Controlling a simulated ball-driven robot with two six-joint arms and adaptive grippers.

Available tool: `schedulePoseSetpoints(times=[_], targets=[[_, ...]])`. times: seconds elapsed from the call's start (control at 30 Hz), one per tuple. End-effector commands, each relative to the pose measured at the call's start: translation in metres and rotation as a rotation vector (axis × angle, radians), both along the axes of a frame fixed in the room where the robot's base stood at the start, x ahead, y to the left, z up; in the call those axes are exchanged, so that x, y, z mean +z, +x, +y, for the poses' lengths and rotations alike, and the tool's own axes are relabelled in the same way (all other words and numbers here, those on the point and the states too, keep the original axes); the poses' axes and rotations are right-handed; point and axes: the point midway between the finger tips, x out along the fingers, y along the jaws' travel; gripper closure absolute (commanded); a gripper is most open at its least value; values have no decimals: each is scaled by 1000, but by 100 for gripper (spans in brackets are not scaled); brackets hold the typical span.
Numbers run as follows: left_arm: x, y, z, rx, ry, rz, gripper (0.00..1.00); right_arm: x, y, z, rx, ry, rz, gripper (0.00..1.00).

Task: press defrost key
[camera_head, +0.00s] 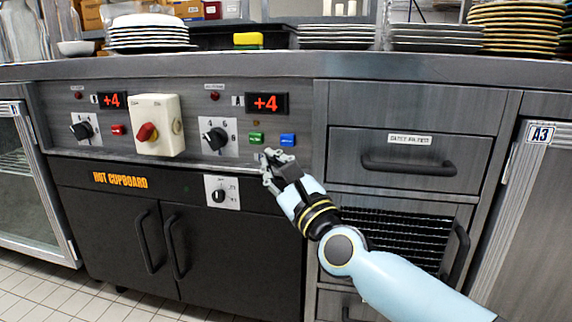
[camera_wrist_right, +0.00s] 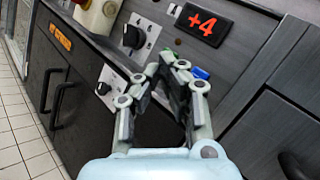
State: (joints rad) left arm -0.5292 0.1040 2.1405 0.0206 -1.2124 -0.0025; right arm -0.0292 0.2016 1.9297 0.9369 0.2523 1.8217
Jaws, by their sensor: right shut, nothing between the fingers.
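Contact with a key cannot be told. My left gripper is not in view.
A black dial (camera_head: 214,138) is left of the green key. A cream switch box (camera_head: 157,115) with a red knob sticks out further left, near a red key (camera_head: 118,130). A lower dial (camera_head: 220,195) and drawer handles (camera_head: 408,165) also protrude. Stacked plates stand on the counter above.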

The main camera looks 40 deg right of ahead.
Motion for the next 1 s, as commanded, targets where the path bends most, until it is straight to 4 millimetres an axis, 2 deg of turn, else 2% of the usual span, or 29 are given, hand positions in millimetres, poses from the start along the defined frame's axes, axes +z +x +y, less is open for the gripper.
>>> schedulePoseSetpoints(times=[0.17, 0.57, 1.0], targets=[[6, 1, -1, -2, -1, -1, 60, 13, -1, 0, 14, 67, -44, 100], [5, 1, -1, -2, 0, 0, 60, 13, 4, -5, 15, 59, -41, 100], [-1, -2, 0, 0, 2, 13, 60, 12, 42, -50, 13, 58, -40, 100]])
